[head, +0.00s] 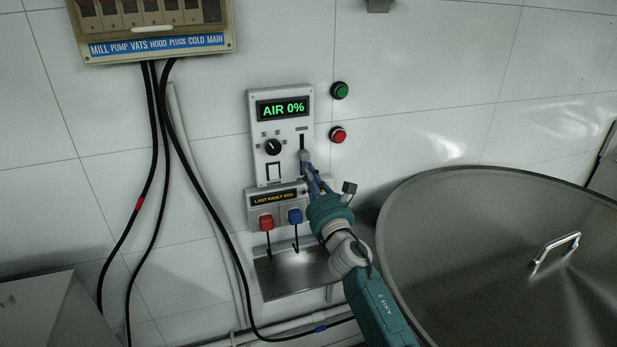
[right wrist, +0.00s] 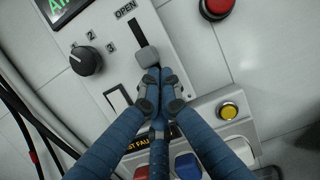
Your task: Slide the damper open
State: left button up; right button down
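The damper slider is a grey knob (right wrist: 147,57) on a dark vertical slot (right wrist: 138,33) in the white control panel (head: 258,144). The word OPEN stands at the slot's upper end in the right wrist view. The knob sits at the slot's lower part. My right gripper (right wrist: 160,80) has its blue fingers drawn together with the tips right below the knob, touching or nearly touching it. I see nothing between the fingers. In the head view the gripper (head: 309,167) partly covers the lower slot. The green display (head: 281,108) reads AIR 0%. My left gripper is out of view.
A black rotary knob (head: 273,147) is left of the slot. Green (head: 340,90) and red (head: 338,135) buttons are on the wall to the right. Red (head: 266,222) and blue (head: 295,216) plugs are below. A large steel lid (head: 480,230) fills the right.

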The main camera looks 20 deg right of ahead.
notch_tip(320, 180, up, 4)
jog(key=shift+s+f+p, duration=0.1)
jog(key=shift+s+p, duration=0.05)
jog(key=shift+p, duration=0.8)
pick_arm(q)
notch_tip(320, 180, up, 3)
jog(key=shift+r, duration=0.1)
pick_arm(e)
jog(key=shift+f, duration=0.1)
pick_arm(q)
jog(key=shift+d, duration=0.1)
pick_arm(e)
jog(key=shift+s+f, duration=0.1)
jog(key=shift+s, duration=0.05)
send_near(307, 156)
jog(key=v, duration=0.3)
jog(key=shift+s, duration=0.15)
